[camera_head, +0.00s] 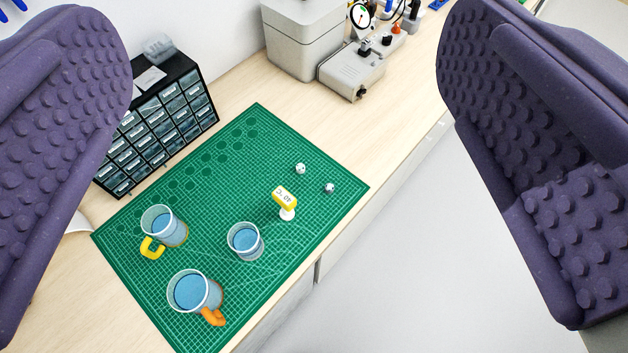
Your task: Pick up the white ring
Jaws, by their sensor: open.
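I cannot make out a white ring for certain. A yellow block with dark marks (284,194) stands on the green mat, with a white rounded piece (287,213) at its lower end; whether that piece is a ring I cannot tell. Two small whitish pieces with dark spots, one (300,169) and another (329,188), lie on the mat beyond it. My gripper (285,170) is open, its two purple studded fingers wide apart at the left and right of the view. Nothing is between them up close; the mat lies some way beyond.
The green mat (240,140) lies on a wooden bench. Three clear cups with blue inside stand on it: one by a yellow handle (164,226), one with an orange handle (193,292), one plain (245,241). A drawer cabinet (160,130) and grey equipment (352,70) stand behind.

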